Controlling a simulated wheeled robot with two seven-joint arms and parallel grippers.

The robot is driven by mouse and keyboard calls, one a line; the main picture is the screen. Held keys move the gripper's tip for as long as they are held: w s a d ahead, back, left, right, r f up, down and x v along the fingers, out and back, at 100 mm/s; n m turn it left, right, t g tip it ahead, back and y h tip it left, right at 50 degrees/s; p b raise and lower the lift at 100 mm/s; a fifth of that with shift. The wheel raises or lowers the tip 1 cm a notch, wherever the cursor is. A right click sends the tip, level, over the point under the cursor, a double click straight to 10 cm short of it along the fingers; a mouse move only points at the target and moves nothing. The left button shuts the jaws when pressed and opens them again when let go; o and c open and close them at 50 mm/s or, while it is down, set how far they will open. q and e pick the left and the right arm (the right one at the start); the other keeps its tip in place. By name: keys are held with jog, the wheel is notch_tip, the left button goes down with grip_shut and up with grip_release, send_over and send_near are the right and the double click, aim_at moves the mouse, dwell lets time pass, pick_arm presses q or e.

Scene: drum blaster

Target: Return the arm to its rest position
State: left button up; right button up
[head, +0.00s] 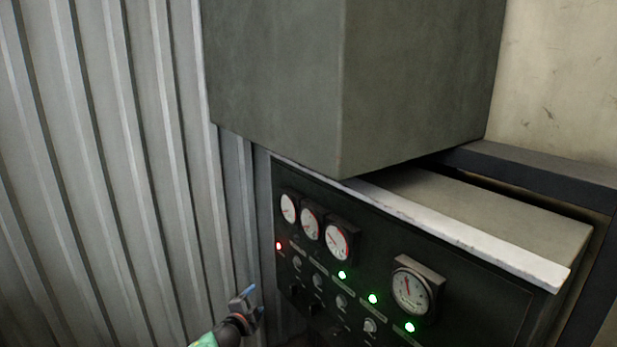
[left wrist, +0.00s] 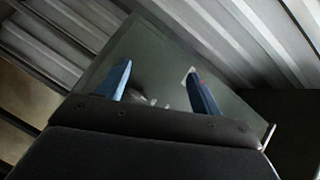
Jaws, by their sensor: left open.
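My left gripper (head: 248,301) shows at the bottom of the head view, in front of the corrugated wall and to the left of the control panel. Its two blue fingers also show in the left wrist view (left wrist: 160,90), spread apart with nothing between them. The gripper is open and empty. The dark control panel (head: 375,262) has several round gauges, knobs and small lamps. One lamp at its left edge is red and several others are green. My right gripper is in neither view.
A large grey-green box (head: 300,80) overhangs the panel. The corrugated metal wall (head: 100,170) fills the left side. A white ledge (head: 460,232) runs along the panel's top edge. A dark beam (head: 530,167) lies behind it at the right.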

pick_arm(q)
jog(key=s+a+f+n+g+y, duration=0.2)
jog(key=s+f+n+g+y, duration=0.15)
jog(key=s+f+n, duration=0.45)
jog(key=s+a+f+n+g+y, duration=0.25)
jog(key=s+f+g, duration=0.25)
jog(key=s+f, duration=0.75)
jog(key=s+d+f+n+g, duration=0.1)
jog(key=s+f, duration=0.6)
jog(key=s, duration=0.5)
jog(key=s+d+f+n+g+h, duration=0.1)
jog(key=s+d+f+g, duration=0.1)
jog(key=s+f, duration=0.5)
jog(key=s+d+f+n+g+h, duration=0.1)
jog(key=s+f, duration=0.6)
jog(key=s, duration=1.2)
jog(key=shift+s+d+f+n+g, duration=0.2)
jog(key=shift+f+n+g, duration=0.15)
jog(key=shift+n+g, duration=0.3)
